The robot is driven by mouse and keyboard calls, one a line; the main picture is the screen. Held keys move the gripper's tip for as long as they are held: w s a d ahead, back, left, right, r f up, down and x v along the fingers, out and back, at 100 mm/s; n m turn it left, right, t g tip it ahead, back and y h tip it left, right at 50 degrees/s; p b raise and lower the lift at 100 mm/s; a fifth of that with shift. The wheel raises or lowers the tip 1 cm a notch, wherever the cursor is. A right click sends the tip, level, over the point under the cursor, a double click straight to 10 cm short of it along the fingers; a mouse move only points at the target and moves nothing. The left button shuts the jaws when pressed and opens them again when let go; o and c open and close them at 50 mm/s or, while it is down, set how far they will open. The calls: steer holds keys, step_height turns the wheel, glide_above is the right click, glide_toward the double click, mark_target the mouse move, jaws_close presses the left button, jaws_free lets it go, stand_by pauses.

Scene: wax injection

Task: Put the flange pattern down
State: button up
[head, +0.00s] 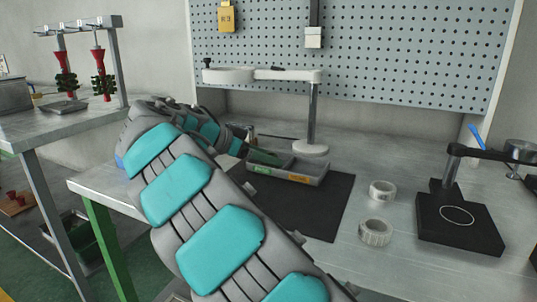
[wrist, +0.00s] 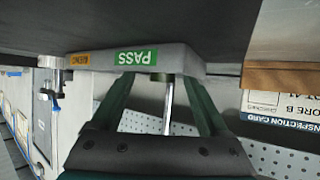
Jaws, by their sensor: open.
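I cannot make out the flange pattern in either view. My gripper (head: 262,157) is at the left end of a grey divided tray (head: 319,175), partly hidden behind my arm in the head view. In the wrist view, my gripper (wrist: 163,80) shows two dark green fingers spread apart, with no part visible between them. The tray (wrist: 193,60) appears upside down just beyond the fingertips, with a green PASS label and an orange label on its wall. The inside of the tray is hidden in the wrist view.
The tray stands on a black mat (head: 335,215). A metal post (head: 312,115) with a round base rises behind it. Two white rings (head: 382,190) (head: 376,232) lie right of the mat, and a black stand (head: 460,222) is farther right. A pegboard (head: 400,60) backs the bench.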

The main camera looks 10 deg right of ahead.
steer(key=v, duration=0.9)
steer(key=shift+a+r+p, duration=0.1)
steer(key=shift+r+p, duration=0.2)
steer(key=shift+p, duration=0.1)
steer(key=shift+p+v, duration=0.75)
steer(key=shift+v, duration=0.2)
